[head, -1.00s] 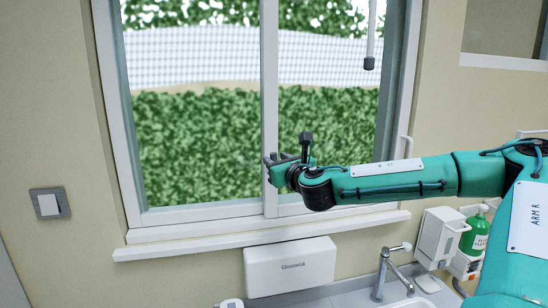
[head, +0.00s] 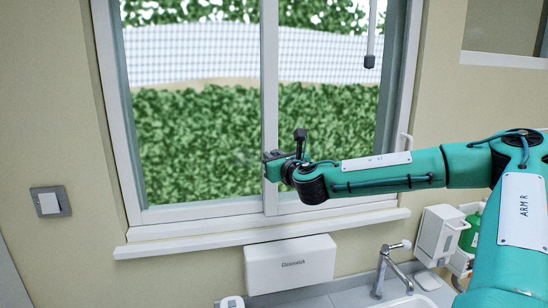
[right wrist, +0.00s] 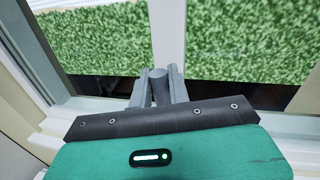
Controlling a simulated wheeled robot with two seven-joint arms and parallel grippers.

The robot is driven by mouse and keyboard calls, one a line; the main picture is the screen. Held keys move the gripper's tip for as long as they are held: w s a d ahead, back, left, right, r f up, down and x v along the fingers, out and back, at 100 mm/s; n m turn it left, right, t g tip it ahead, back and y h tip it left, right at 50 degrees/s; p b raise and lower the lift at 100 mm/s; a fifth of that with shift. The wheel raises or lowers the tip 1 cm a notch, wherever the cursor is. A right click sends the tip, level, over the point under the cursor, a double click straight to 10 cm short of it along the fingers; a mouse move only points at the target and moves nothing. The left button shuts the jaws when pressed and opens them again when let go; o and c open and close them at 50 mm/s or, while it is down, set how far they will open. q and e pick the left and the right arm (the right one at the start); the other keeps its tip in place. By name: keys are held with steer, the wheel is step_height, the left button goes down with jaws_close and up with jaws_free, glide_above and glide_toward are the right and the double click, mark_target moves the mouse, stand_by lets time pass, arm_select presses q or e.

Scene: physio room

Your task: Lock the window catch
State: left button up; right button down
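The sliding window (head: 268,100) fills the middle of the head view, with an upright where the two panes meet. My right gripper (head: 272,162) is at this upright, low on the window, and hides the catch in the head view. In the right wrist view the two grey fingers of my right gripper (right wrist: 160,78) stand close on either side of a grey rounded piece, which looks like the window catch (right wrist: 159,90). The fingers appear shut on it. Whether the catch is locked cannot be told. My left gripper is not in view.
A white sill (head: 255,235) runs below the window. Under it are a white dispenser box (head: 290,265) and a tap (head: 385,265) at a sink. A grey rod (head: 370,45) hangs at the upper right. A wall switch (head: 49,202) is at the left.

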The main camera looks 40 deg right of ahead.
steer(key=shift+d+f+m+b, duration=0.1)
steer(key=shift+f+m+b, duration=0.25)
steer(key=shift+b, duration=0.55)
steer(key=shift+r+m+b, duration=0.25)
steer(key=shift+m+b, duration=0.1)
steer(key=c, duration=1.4)
jaws_free()
steer(key=shift+s, duration=0.1)
steer(key=shift+s+r, duration=0.1)
